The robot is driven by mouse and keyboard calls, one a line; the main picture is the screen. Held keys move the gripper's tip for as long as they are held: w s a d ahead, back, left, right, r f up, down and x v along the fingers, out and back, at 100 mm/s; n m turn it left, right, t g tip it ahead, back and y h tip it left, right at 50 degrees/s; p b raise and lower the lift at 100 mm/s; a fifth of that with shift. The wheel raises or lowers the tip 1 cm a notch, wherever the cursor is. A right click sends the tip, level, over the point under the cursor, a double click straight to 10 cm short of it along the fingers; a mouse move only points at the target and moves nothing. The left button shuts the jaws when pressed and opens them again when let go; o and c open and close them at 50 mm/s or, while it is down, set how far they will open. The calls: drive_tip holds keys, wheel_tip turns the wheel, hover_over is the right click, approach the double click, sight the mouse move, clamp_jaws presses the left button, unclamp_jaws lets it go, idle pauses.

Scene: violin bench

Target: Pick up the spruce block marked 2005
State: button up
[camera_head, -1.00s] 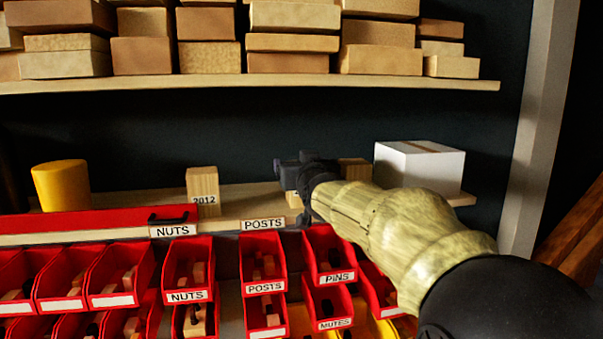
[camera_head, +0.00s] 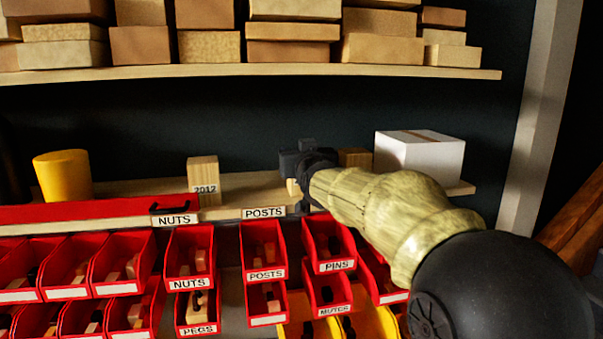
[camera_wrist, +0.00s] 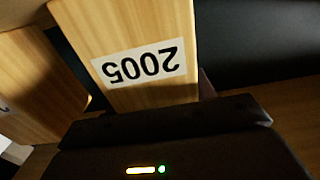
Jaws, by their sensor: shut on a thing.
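The spruce block marked 2005 (camera_wrist: 140,58) fills the upper middle of the wrist view, its pale wood face close and its white label upside down. My gripper (camera_wrist: 165,130) shows as a dark body across the bottom of that view and is shut on this block. In the head view my gripper (camera_head: 302,170) is over the lower shelf, and only a small pale part of the held block (camera_head: 292,189) shows at its left. Whether the block touches the shelf is hidden.
A block marked 2012 (camera_head: 203,180), a yellow cup (camera_head: 63,177) and a white box (camera_head: 420,160) stand on the lower shelf (camera_head: 250,188). A brown block (camera_head: 355,158) is just behind my arm. Red labelled bins (camera_head: 265,250) lie below; stacked wood fills the upper shelf (camera_head: 250,73).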

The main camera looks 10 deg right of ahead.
drive_tip(key=shift+r, duration=0.1)
drive_tip(key=shift+w+r, duration=0.1)
drive_tip(key=shift+r, duration=0.2)
wheel_tip(320, 180, up, 9)
drive_tip(key=p, duration=0.4)
drive_tip(key=shift+r, duration=0.15)
idle(0.4)
